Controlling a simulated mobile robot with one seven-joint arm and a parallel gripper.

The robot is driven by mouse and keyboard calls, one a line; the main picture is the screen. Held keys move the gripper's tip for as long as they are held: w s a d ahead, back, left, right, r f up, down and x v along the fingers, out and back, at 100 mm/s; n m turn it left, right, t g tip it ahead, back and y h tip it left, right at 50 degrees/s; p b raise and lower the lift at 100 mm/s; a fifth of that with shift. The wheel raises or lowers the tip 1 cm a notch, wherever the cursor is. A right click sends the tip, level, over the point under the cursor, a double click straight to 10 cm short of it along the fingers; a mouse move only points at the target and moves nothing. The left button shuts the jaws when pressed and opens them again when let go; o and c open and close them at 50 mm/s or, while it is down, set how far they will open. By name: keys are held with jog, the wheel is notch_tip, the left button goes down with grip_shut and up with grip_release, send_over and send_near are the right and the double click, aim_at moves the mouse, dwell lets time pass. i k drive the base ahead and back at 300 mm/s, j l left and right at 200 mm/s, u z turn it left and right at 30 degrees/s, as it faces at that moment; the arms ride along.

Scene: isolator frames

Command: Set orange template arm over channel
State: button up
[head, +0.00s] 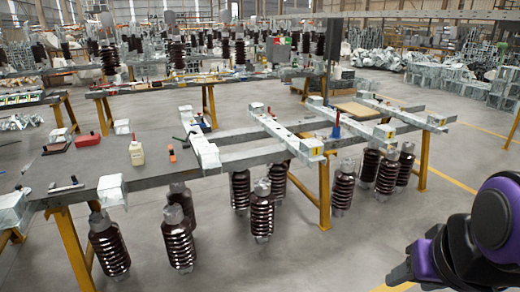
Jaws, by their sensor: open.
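A small orange and black item (172,154) lies on the grey tabletop, right of a white bottle; it is too small to tell whether it is the template arm. Pale metal channels rest across the frame: one at the table's right end (201,143), one in the middle (285,131), one further right (345,120) and one at the far right (402,114). My gripper (398,268) is at the lower right, open and empty, at the end of my purple and black arm. It is well apart from the orange item and the channels.
The grey table (105,163) and its frame stand on yellow legs (325,190). A white bottle (136,153), a red block (87,140) and a blue-handled tool (336,127) are on top. The floor (330,255) before my arm is clear.

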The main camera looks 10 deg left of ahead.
aim_at(171, 156)
jog(key=u, duration=1.35)
jog(key=i+j, duration=0.1)
jog(key=i, duration=0.8)
jog(key=i+l+z, duration=0.05)
